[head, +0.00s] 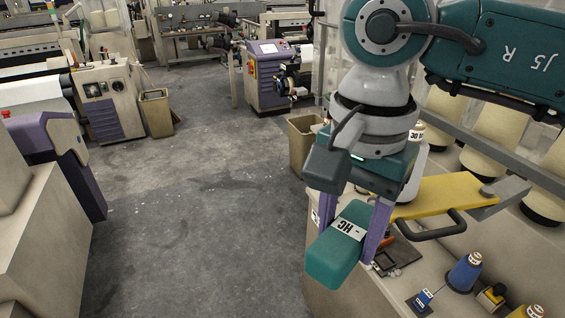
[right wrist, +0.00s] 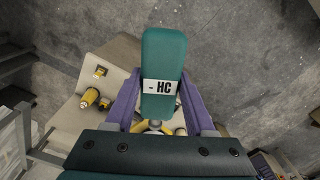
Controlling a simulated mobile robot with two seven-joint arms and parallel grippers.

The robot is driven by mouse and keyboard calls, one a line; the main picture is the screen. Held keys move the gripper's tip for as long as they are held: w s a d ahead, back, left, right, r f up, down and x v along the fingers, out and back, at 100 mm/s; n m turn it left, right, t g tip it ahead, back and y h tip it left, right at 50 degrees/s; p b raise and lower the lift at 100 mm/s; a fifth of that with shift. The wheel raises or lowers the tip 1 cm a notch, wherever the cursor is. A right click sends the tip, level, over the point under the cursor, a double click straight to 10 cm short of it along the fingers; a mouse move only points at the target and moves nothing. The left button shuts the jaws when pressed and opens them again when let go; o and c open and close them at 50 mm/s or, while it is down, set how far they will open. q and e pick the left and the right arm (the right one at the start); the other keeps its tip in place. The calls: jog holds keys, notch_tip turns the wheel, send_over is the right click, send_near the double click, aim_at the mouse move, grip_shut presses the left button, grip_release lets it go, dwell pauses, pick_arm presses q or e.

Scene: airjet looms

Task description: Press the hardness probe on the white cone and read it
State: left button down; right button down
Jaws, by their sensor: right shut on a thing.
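The hardness probe (head: 337,252) is a teal, rounded block with a white label reading "- HC". It also fills the middle of the right wrist view (right wrist: 163,60). My right gripper (head: 350,238) is shut on it, with a purple finger on each side, and holds it at the near left edge of the bench. A white cone (head: 414,172) with a "30" label near its top stands behind the gripper, which hides much of it. The probe is apart from the cone in the picture. My left gripper is not in view.
A yellow-topped device (head: 440,196) with a dark handle sits beside the cone. A blue cone (head: 465,272) and small yellow items stand at the bench front. Large cream cones (head: 492,133) line the rack at right. A bin (head: 304,143) stands beyond; the grey floor (head: 215,220) at left is clear.

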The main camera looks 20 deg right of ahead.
aim_at(373, 200)
jog(key=shift+f+b, duration=0.1)
jog(key=shift+b, duration=0.3)
jog(key=w+d+b, duration=0.2)
jog(key=d, duration=0.1)
jog(key=shift+w+d+b, duration=0.15)
jog(key=shift+d+b, duration=0.1)
jog(key=shift+b, duration=0.15)
jog(key=shift+w+d+b, duration=0.35)
jog(key=shift+d+b, duration=0.05)
jog(key=shift+d, duration=0.3)
jog(key=shift+w+d, duration=0.15)
jog(key=shift+d, duration=0.05)
jog(key=shift+w+d+b, duration=0.2)
jog(key=shift+d+b, duration=0.1)
jog(key=shift+b, duration=0.25)
jog(key=shift+w+d+b, duration=0.15)
jog(key=shift+d+b, duration=0.2)
dwell(0.9)
dwell(0.8)
